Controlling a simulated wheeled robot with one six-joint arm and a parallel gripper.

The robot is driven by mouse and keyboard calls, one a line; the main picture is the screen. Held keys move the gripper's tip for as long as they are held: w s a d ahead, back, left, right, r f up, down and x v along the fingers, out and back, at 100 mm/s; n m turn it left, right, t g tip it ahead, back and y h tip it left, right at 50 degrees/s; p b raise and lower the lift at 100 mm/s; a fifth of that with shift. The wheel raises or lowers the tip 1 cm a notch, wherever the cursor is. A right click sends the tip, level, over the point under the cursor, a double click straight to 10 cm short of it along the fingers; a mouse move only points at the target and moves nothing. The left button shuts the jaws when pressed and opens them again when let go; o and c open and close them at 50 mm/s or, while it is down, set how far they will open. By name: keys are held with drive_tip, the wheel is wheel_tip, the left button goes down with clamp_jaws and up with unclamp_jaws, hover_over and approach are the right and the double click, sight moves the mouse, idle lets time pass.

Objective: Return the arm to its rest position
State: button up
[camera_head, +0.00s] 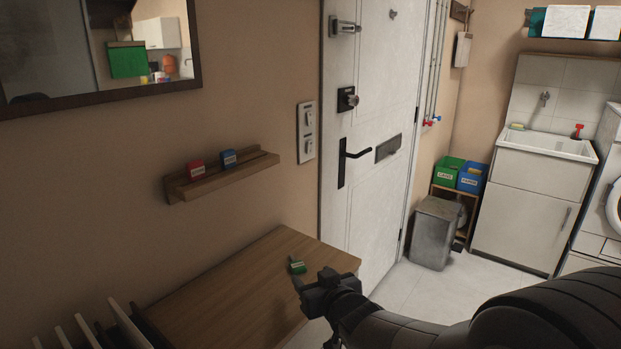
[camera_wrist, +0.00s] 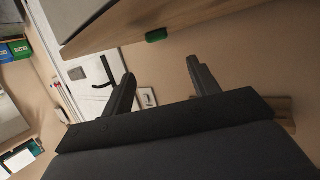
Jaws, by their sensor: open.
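My arm reaches in from the lower right of the head view, dark and jointed. My gripper (camera_head: 311,281) is over the wooden table (camera_head: 225,300). Its two dark fingers stand apart in the wrist view (camera_wrist: 160,70), with nothing between them. A small green object (camera_head: 297,266) lies on the table just beyond the fingers. It also shows in the wrist view (camera_wrist: 156,35), near the table's wall-side edge, apart from the fingers.
A wall shelf (camera_head: 225,178) holds a red item (camera_head: 196,169) and a blue item (camera_head: 229,158). A white door (camera_head: 375,60) stands behind. A metal bin (camera_head: 434,233), green and blue boxes and a sink cabinet (camera_head: 527,205) are at right. Upright slats (camera_head: 128,325) stand at lower left.

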sight(302, 278)
drive_tip(key=x, duration=0.8)
drive_tip(key=shift+f, duration=0.1)
drive_tip(key=shift+s+r+p, duration=0.2)
drive_tip(key=shift+r+p, duration=0.85)
drive_tip(key=shift+r, duration=0.15)
drive_tip(key=shift+r+p, duration=0.5)
drive_tip(key=shift+f, duration=0.15)
